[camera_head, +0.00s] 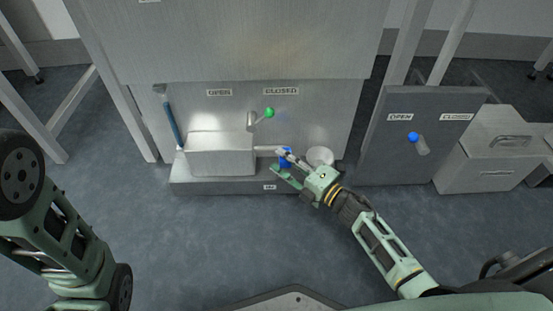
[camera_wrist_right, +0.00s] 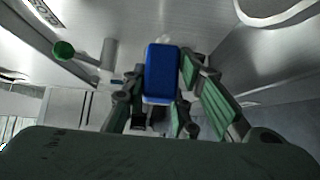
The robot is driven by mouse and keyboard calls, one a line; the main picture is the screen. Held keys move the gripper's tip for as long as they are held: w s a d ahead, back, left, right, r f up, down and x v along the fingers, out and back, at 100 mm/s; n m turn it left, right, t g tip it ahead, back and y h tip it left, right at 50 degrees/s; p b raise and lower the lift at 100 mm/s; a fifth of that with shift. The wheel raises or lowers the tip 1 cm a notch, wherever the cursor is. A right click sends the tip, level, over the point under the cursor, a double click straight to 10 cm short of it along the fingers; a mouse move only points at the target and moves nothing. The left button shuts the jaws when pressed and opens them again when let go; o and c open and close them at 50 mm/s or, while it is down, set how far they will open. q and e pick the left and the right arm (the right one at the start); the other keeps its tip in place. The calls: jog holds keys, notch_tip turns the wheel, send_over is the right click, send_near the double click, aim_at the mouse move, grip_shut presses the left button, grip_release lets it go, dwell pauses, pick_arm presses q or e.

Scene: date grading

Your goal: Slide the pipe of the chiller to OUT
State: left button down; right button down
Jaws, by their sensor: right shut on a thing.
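The chiller appears to be the big grey metal cabinet (camera_head: 240,50) with a box-shaped housing (camera_head: 218,157) low on its front. A short pale pipe (camera_head: 266,149) comes out of the housing's right side, with a blue grip (camera_head: 285,158) near its end. My right gripper (camera_head: 286,164) is shut on the blue grip. In the right wrist view the blue grip (camera_wrist_right: 161,72) sits between the green-padded fingers (camera_wrist_right: 170,100). A small label (camera_head: 270,187) on the base ledge is too small to read surely. My left gripper is out of view.
A green-knobbed lever (camera_head: 268,113) sits above the pipe, between OPEN and CLOSED labels. A white round thing (camera_head: 320,157) stands just right of my gripper. A panel (camera_head: 380,150) with a blue-knobbed lever (camera_head: 413,137) stands farther right. The floor in front is clear.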

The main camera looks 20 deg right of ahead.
jog(key=s+d, duration=0.1)
jog(key=d, duration=0.2)
jog(key=s+d, duration=0.1)
jog(key=d, duration=0.3)
jog(key=s+d, duration=0.1)
jog(key=d, duration=0.2)
jog(key=shift+d, duration=0.2)
jog(key=shift+f, duration=0.1)
jog(key=c, duration=1.4)
grip_release()
jog(key=shift+d, duration=0.15)
jog(key=shift+s, duration=0.1)
jog(key=v, duration=1.2)
